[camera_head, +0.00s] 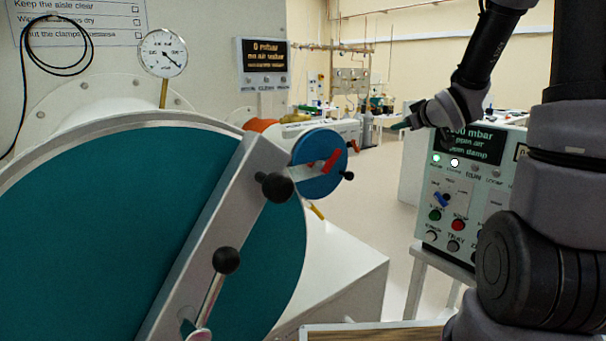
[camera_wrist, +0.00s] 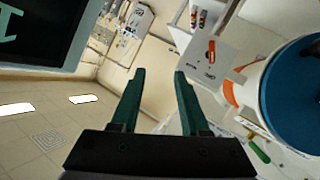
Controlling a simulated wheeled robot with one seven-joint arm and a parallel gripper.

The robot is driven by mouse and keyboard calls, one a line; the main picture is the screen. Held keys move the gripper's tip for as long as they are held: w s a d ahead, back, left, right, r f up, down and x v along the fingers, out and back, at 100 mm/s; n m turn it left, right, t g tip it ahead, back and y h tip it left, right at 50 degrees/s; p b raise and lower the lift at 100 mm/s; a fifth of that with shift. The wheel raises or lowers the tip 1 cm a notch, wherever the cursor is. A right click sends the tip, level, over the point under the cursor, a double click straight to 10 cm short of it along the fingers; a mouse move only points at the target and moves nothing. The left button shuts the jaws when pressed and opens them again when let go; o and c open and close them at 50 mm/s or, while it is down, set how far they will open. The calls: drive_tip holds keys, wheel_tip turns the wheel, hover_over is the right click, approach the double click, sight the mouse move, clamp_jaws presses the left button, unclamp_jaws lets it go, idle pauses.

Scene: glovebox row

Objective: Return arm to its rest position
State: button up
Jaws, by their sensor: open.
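My gripper (camera_wrist: 158,95) is open in the wrist view, with its two dark green fingers apart and nothing between them. In the head view my arm rises at the right and bends over at the top. My gripper (camera_head: 402,124) shows there small, in the air in front of the control box (camera_head: 468,190), partly hidden by my wrist. It touches nothing that I can see.
A large teal round door (camera_head: 75,215) with a grey bar and black knobs fills the left. A small blue round door (camera_head: 318,165) with a red handle stands behind it. A pressure gauge (camera_head: 162,53) and a display (camera_head: 262,54) are behind. Aisle floor (camera_head: 372,200) is clear.

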drive_tip(key=s+a+r+m+g, duration=0.2)
drive_tip(key=s+m, duration=0.1)
drive_tip(key=s, duration=0.7)
drive_tip(key=s+a+r+m+g, duration=0.1)
drive_tip(key=s+m, duration=0.3)
drive_tip(key=s, duration=0.6)
drive_tip(key=s+a+r+m+g, duration=0.2)
drive_tip(key=s+r+m+g, duration=0.1)
drive_tip(key=s, duration=0.7)
drive_tip(key=shift+a+r+m+g, duration=0.3)
drive_tip(key=shift+r+m+g, duration=0.1)
drive_tip(key=shift+r+g, duration=0.1)
